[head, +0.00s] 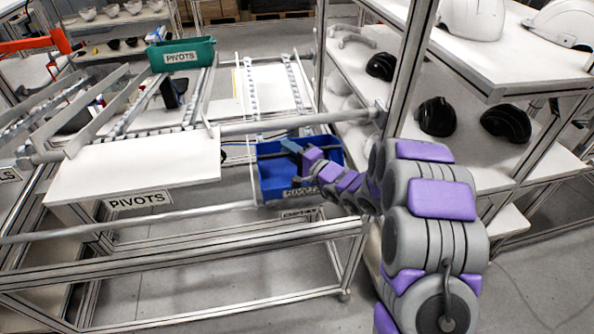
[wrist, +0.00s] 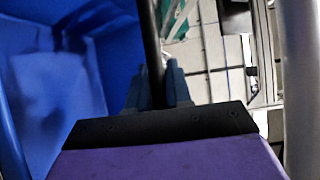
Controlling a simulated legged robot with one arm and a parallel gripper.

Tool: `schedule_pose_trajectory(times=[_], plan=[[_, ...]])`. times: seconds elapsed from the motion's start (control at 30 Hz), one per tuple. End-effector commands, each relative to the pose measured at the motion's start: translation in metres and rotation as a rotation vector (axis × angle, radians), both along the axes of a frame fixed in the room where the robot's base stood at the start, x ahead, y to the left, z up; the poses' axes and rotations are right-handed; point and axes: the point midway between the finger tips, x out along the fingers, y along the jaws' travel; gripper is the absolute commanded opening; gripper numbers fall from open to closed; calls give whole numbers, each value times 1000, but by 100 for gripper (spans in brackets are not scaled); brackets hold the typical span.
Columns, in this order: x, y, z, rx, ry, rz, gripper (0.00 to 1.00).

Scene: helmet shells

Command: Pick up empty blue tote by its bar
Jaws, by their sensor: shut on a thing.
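The blue tote (head: 273,178) is in the middle of the head view, at the front end of the lower rack lane, below a grey rail. No parts show in the visible part of its inside. My gripper (head: 297,150) reaches it from the right. In the wrist view the tote (wrist: 60,85) fills the left side. A dark bar (wrist: 150,45) runs up between the two fingers of my gripper (wrist: 158,88), which are shut on it. The lower front of the tote is partly hidden by my arm.
A green tote (head: 181,55) marked PIVOTS stands on the upper lane at left. A white board (head: 135,165) juts out beside the blue tote. A metal post (head: 408,65) and shelves with white and black helmet shells (head: 436,117) stand close on the right.

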Motion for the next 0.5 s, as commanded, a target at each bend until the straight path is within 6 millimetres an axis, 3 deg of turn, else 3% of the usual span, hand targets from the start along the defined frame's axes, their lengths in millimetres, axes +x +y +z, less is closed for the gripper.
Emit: schedule_pose_trajectory(times=[0.27, 0.5], plan=[[-3, 12, -6, -14, 10, 3, 0], [-2, 8, -7, -11, 12, 4, 0]])
